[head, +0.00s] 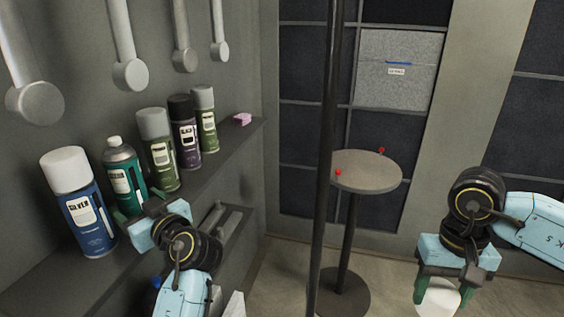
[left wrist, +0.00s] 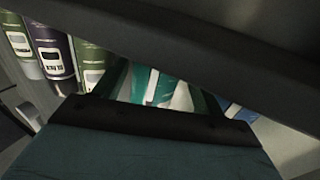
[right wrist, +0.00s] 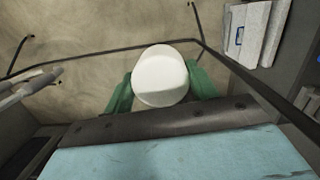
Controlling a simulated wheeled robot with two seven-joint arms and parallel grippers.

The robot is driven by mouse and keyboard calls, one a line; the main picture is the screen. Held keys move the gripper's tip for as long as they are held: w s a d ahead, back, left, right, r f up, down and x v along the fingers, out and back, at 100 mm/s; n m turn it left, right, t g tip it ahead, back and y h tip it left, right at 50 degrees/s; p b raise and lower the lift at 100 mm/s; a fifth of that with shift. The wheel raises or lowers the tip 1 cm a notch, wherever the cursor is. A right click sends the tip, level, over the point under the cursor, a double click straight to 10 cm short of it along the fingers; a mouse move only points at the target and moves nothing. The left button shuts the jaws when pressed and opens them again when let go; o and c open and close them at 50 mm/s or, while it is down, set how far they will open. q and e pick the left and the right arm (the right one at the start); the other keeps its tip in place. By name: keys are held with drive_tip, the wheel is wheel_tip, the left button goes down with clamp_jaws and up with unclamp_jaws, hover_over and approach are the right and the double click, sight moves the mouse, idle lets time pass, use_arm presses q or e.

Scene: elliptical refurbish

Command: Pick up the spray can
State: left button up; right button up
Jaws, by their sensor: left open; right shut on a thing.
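Several spray cans stand upright on the shelf at the left: a blue one with a white cap (head: 78,205), a teal one (head: 122,172), a green one (head: 157,150), a purple one with a black cap (head: 185,132) and another green one (head: 205,118). My left gripper (head: 140,208) is open at the lower part of the teal can, which shows between its fingers in the left wrist view (left wrist: 152,86); I cannot tell whether they touch it. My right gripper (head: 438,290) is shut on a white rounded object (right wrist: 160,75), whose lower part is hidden.
The shelf (head: 75,275) runs along the left wall, with a pink block (head: 242,119) at its far end. Grey rods with round ends (head: 130,74) hang above. A dark pole (head: 327,150) and a round table (head: 366,172) stand mid-view. Floor shows between the arms.

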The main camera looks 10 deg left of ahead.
sight(128, 194)
use_arm(q)
drive_tip(key=shift+w+a+r, duration=0.15)
drive_tip(key=shift+w+a, duration=0.2)
drive_tip(key=shift+a, duration=0.2)
use_arm(e)
drive_tip(key=shift+r, duration=0.15)
use_arm(q)
drive_tip(key=p+x, duration=0.1)
drive_tip(key=x, duration=0.3)
drive_tip(key=shift+w+a, duration=0.1)
drive_tip(key=shift+w, duration=0.1)
use_arm(e)
drive_tip(key=shift+r, duration=0.45)
use_arm(q)
drive_tip(key=c, duration=0.8)
drive_tip(key=shift+c, duration=0.2)
use_arm(e)
drive_tip(key=shift+f, duration=0.1)
